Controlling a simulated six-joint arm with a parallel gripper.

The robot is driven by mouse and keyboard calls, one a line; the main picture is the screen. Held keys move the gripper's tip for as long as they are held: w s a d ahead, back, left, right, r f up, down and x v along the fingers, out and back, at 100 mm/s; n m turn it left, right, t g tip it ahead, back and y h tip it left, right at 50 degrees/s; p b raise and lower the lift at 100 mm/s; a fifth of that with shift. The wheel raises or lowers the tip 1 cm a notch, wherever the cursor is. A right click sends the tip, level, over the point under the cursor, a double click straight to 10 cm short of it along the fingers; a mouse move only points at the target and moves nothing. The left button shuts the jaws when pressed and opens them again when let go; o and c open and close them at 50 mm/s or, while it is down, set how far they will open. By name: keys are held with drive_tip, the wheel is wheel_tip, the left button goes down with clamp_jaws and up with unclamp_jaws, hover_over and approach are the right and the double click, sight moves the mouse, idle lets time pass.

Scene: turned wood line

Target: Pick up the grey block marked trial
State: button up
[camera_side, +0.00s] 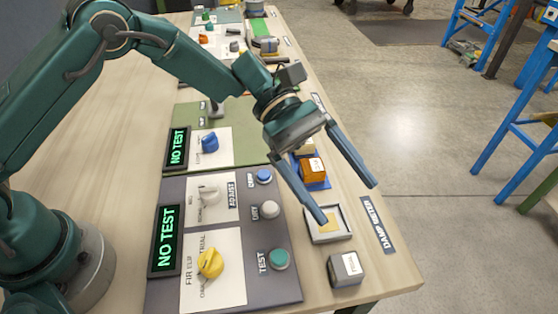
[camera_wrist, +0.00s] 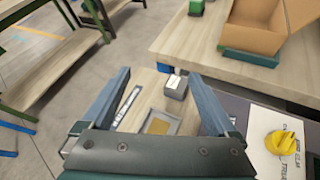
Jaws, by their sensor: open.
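The grey block (camera_side: 344,269) stands on the wooden bench near its front right corner, with a pale label on top whose lettering is too small to read surely. It also shows in the wrist view (camera_wrist: 176,87), between and beyond my fingertips. My gripper (camera_side: 348,203) is open and empty, its two blue-grey fingers spread wide above the bench. In the side view the fingertips appear above the square tray (camera_side: 343,236), up the picture from the block. The wrist view also shows my gripper (camera_wrist: 160,73). Nothing hides the block's top.
The shallow metal tray holds a tan pad (camera_side: 328,223). A blue holder with orange-brown blocks (camera_side: 312,170) lies beyond it. A dark control panel (camera_side: 284,286) with a green button (camera_side: 279,259) and yellow knob (camera_side: 210,263) is left of the block. The bench edge is close on the right.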

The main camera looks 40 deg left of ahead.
sight(346, 264)
drive_tip(key=shift+n+g, duration=0.6)
drive_tip(key=shift+g, duration=0.1)
drive_tip(key=s+f, duration=0.1)
drive_tip(key=f, duration=0.1)
drive_tip(key=d+f, duration=0.1)
drive_tip(key=f, duration=0.2)
drive_tip(key=s+f, duration=0.1)
drive_tip(key=f, duration=0.1)
drive_tip(key=shift+s+d+f, duration=0.15)
drive_tip(key=shift+s+f, duration=0.1)
drive_tip(key=shift+s, duration=0.05)
drive_tip(key=shift+x, duration=2.5)
drive_tip(key=shift+s, duration=0.1)
drive_tip(key=c, duration=1.3)
drive_tip(key=shift+r, duration=0.1)
